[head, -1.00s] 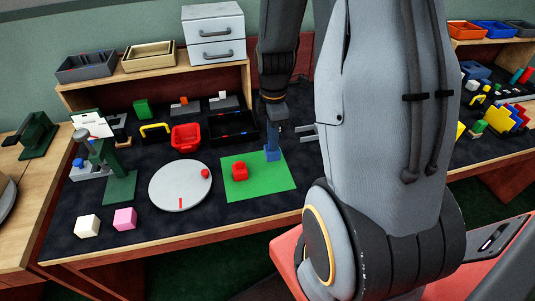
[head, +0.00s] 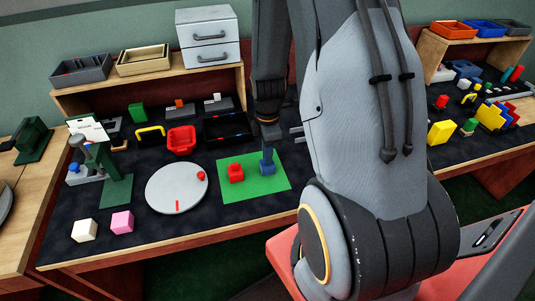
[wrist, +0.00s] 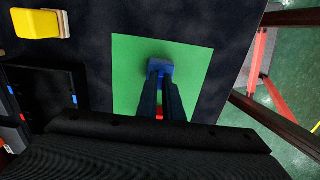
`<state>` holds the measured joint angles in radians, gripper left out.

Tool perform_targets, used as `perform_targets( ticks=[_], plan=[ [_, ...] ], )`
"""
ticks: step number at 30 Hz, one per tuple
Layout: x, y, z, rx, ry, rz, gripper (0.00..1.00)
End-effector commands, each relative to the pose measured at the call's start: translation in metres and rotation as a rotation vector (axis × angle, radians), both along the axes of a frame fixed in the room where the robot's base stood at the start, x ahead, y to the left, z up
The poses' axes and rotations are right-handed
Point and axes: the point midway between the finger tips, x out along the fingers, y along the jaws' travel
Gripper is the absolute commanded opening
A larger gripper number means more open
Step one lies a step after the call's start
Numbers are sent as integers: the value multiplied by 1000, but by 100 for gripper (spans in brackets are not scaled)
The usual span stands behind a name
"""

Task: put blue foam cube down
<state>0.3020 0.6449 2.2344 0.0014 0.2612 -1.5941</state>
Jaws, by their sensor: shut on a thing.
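The blue foam cube (head: 267,168) is over the right part of the green mat (head: 254,190). My gripper (head: 267,156) points down from above and is shut on it. In the wrist view, the cube (wrist: 160,66) shows at the tips of my dark fingers (wrist: 160,78), over the green mat (wrist: 127,75). I cannot tell whether the cube touches the mat. A red block (head: 236,173) stands on the mat to the left of the cube, with a gap between them. In the wrist view, a bit of red shows between my fingers.
A round grey disc (head: 176,188) with a red knob lies left of the mat. The mat's front part is clear.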

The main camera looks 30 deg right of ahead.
Motion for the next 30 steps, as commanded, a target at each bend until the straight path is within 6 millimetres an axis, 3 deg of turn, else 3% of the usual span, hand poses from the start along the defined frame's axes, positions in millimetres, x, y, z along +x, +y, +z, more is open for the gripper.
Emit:
perform_targets(
  ticks=[1, 3, 5, 18, 30],
  plan=[
    [0, 0, -2, 0, 1, 0, 0],
    [0, 0, -2, 0, 0, 0, 17],
    [0, 0, -2, 0, 0, 0, 25],
    [1, 0, 7, -1, -2, 0, 25],
    [2, -1, 65, -1, -5, 0, 25]
  ],
)
